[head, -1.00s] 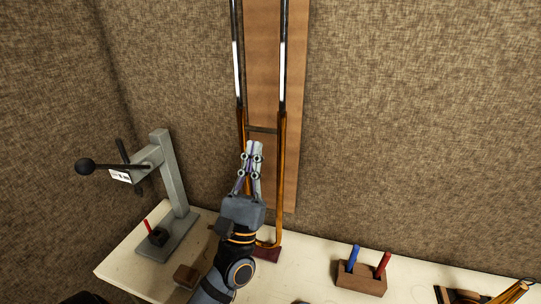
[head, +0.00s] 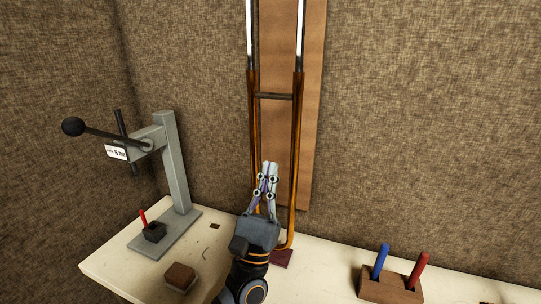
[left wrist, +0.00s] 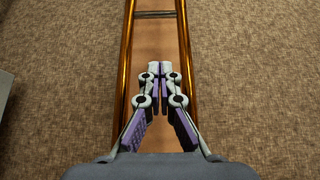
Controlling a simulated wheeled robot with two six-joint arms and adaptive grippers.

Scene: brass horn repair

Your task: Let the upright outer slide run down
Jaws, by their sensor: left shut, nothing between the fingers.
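The outer slide (head: 297,150) is a pair of upright brass tubes in front of a wooden board, joined by a dark crossbar (head: 274,96). Pale inner tubes (head: 300,35) rise out of its top. Its lower bow is close to a dark red pad (head: 283,258); I cannot tell if they touch. My left gripper (head: 269,165) is shut and empty, well below the crossbar, and hides part of the left tube. In the left wrist view the gripper (left wrist: 159,66) appears between the two brass tubes (left wrist: 187,60), below the crossbar (left wrist: 155,14). My right gripper is out of view.
A grey lever press (head: 172,165) stands at the left of the pale bench (head: 330,268). A small brown block (head: 181,276) lies in front of it. A wooden holder (head: 388,284) with a blue and a red tool stands at the right.

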